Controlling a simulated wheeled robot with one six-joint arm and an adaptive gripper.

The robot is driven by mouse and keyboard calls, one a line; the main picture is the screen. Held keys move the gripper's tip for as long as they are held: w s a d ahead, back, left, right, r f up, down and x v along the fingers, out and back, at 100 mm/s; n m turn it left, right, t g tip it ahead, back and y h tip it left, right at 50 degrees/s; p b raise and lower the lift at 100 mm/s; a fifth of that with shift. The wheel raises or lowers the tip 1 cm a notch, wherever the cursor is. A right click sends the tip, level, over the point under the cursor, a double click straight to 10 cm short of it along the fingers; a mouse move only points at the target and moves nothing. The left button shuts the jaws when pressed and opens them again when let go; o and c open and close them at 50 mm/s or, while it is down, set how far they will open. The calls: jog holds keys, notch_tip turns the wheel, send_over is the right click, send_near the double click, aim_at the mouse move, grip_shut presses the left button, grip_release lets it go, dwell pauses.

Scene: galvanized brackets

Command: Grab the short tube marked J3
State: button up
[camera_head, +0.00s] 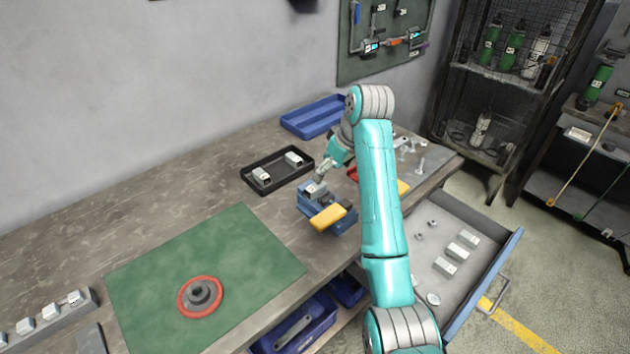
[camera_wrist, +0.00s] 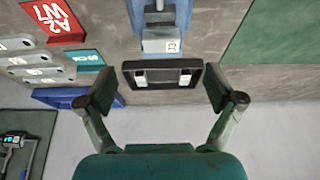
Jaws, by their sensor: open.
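A pale grey short piece (camera_wrist: 155,46) with a small white label sits at the blue vise (camera_wrist: 160,18) in the wrist view. The label is small and turned; it looks like J3, but I cannot read it surely. In the head view the vise (camera_head: 343,226) with its yellow part stands near the table's front edge. My gripper (camera_wrist: 165,100) is open and empty, its two fingers wide apart. In the head view my gripper (camera_head: 319,183) is over the vise's far end, partly hiding the piece. I cannot tell whether it touches anything.
A black tray (camera_head: 249,188) with two labelled grey pieces lies behind the vise. A blue tray (camera_head: 300,127) is at the back. A green mat (camera_head: 150,275) bears a red-rimmed round part. An open drawer (camera_head: 425,290) holds several grey parts. Red and teal label plates (camera_wrist: 60,20) show left.

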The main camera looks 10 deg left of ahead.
send_over(319, 188)
jog(key=s+d, duration=0.2)
notch_tip(319, 188, down, 5)
jog(key=shift+w+r, duration=0.1)
jog(key=shift+r, duration=0.05)
jog(key=shift+x, duration=2.65)
jog(key=shift+w+a+r, duration=0.1)
jog(key=shift+w+a, duration=0.05)
jog(key=c, duration=1.3)
